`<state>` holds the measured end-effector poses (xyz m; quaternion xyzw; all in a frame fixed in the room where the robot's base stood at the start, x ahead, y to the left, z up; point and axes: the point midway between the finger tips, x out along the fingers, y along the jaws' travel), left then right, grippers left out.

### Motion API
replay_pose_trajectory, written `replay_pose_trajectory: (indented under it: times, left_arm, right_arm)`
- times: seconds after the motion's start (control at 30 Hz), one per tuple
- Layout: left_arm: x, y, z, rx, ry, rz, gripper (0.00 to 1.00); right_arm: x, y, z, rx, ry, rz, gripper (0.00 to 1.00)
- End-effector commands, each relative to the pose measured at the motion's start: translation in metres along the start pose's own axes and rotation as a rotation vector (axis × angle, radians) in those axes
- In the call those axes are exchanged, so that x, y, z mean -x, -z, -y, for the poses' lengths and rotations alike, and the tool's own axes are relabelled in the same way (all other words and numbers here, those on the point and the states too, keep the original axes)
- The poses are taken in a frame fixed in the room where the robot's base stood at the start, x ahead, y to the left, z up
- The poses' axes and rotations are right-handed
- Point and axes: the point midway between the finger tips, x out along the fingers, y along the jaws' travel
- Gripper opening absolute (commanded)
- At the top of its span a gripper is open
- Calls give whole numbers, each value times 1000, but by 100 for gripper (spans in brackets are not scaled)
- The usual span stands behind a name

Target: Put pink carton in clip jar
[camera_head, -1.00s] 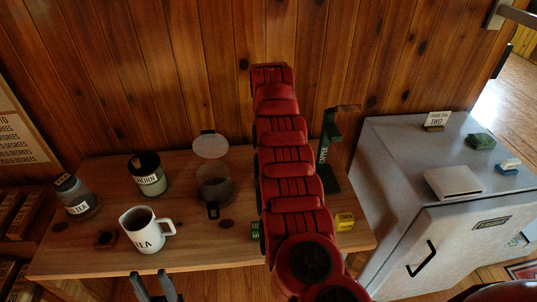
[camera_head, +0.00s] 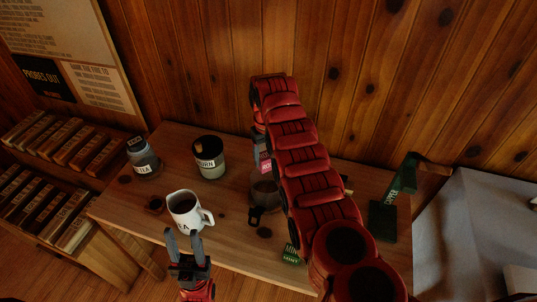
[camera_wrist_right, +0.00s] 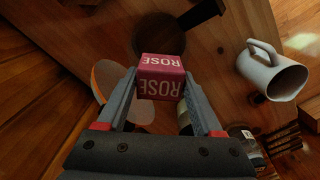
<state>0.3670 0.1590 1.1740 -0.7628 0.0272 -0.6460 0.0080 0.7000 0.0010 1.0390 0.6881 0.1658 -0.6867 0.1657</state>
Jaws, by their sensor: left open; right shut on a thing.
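The pink carton (camera_wrist_right: 162,77), labelled ROSE, is between the fingers of my right gripper (camera_wrist_right: 160,92), which is shut on it. In the head view a small part of the carton (camera_head: 265,162) shows beside my red right arm, just above the clip jar (camera_head: 264,191). The jar is see-through with a dark clip at its front, and my arm partly covers it. In the right wrist view the round jar mouth (camera_wrist_right: 158,38) appears beyond the carton, with the pale lid (camera_wrist_right: 108,78) swung open. My left gripper (camera_head: 183,238) is open and empty in front of the white mug.
The white mug (camera_head: 186,211), a jar labelled BURN (camera_head: 209,158) and a tea jar (camera_head: 143,158) stand left of the clip jar. A green carton (camera_head: 291,254) is at the front edge. A green stand (camera_head: 385,215) is on the right. Shelves of bars flank the left.

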Motion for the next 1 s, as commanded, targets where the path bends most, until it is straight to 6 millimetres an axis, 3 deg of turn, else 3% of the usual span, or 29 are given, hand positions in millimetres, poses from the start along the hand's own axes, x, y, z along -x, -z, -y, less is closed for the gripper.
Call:
replay_pose_trajectory:
  times: [0.27, 0.67, 1.0]
  left_arm:
    - [14, -2, -1, 0, 0, 0, 44]
    - [50, -8, -2, 0, 0, 0, 44]
    - [92, -16, -5, 0, 0, 0, 44]
  right_arm:
    - [-16, -1, 0, 0, -1, 1, 12]
    - [-81, -2, -1, -2, 0, 4, 12]
    - [-138, -1, -1, -1, -1, 1, 12]
